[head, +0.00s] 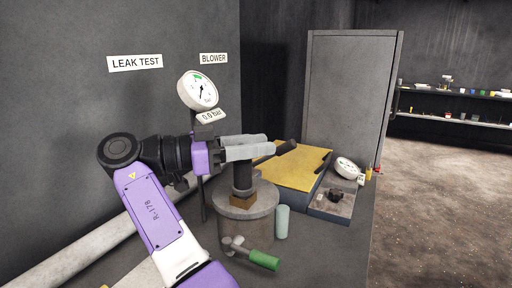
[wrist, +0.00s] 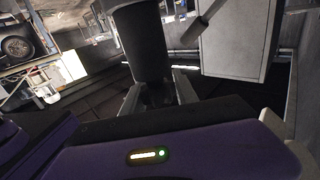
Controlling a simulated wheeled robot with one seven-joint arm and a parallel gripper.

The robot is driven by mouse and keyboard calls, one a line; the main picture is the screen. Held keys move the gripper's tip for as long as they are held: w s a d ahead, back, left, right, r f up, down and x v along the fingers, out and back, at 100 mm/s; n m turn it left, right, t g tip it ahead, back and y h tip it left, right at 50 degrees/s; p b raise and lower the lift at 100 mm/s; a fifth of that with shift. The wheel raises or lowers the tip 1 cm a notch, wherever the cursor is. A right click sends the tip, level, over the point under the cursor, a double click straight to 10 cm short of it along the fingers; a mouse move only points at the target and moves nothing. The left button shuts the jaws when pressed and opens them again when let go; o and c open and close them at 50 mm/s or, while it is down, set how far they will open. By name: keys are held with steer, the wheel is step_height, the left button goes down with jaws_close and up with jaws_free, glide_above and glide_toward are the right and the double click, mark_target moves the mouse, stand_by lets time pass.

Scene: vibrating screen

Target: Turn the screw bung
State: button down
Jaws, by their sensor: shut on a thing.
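The screw bung (head: 242,178) appears as a black upright post on a brass hex base (head: 243,200), standing on top of a round grey drum (head: 262,214). My gripper (head: 262,146) reaches in from the left, its grey fingers level and shut around the post's upper part. The fingers hide the top of the post in the head view. In the wrist view a thick black cylinder (wrist: 140,42) runs between my gripper's two fingers (wrist: 160,90). Whether the bung has turned cannot be told.
A black bar (head: 287,147) sticks out just right of the fingers. A gauge (head: 198,90) stands behind. A grey cabinet (head: 348,100) stands at the back.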

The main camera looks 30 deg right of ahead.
steer(key=c, duration=1)
jaws_free()
steer(key=shift+o, duration=0.2)
steer(key=w+a+b, duration=0.1)
steer(key=a, duration=0.6)
steer(key=shift+w+a, duration=0.2)
steer(key=shift+a, duration=0.15)
